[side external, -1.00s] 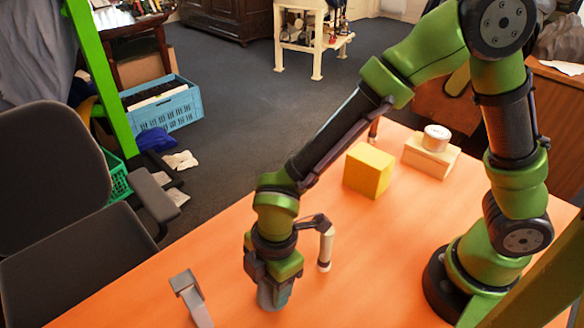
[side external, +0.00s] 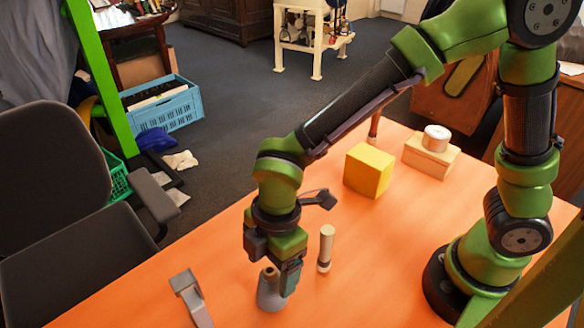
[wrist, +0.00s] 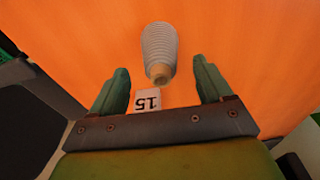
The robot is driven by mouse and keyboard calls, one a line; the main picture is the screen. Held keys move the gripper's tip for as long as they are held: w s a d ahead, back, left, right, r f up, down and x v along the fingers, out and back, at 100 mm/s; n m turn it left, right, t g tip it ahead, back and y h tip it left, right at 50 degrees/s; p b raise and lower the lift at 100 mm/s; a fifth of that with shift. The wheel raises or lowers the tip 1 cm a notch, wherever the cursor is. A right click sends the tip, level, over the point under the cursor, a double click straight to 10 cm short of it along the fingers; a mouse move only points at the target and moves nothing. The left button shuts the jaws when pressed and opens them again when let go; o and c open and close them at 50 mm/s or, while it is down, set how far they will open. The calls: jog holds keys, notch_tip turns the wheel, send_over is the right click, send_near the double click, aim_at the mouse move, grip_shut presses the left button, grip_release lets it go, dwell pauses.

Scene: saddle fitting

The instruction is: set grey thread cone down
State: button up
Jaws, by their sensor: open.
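The grey thread cone (side external: 270,291) stands upright on the orange table (side external: 377,262) near its front edge, its narrow tan tip upward. In the wrist view the cone (wrist: 160,50) shows its ribbed grey side and tan tip, ahead of my jaws. My gripper (side external: 281,275) is open just above and beside the cone. In the wrist view my gripper (wrist: 162,84) has its two green fingers wide apart with nothing held between them.
A white cylinder (side external: 326,247) stands close to the right of my gripper. A grey bracket-like piece (side external: 190,296) lies to the left. A yellow block (side external: 368,170) and a wooden block (side external: 430,157) bearing a white round piece (side external: 436,138) are farther back. The right-centre table is clear.

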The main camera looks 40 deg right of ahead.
jog(key=r, duration=0.4)
jog(key=d+r, duration=0.1)
jog(key=r, duration=0.1)
jog(key=shift+r, duration=0.4)
jog(key=s+d+r+m+t, duration=0.1)
jog(key=d+r+m+t, duration=0.2)
jog(key=d+m, duration=0.7)
jog(key=s+d+r+m+t, duration=0.1)
jog(key=d+r+m+t, duration=0.3)
jog(key=d+m, duration=0.7)
notch_tip(320, 180, up, 2)
jog(key=shift+s+d+r+y, duration=0.15)
jog(key=shift+s+d+y, duration=0.15)
jog(key=shift+d, duration=0.4)
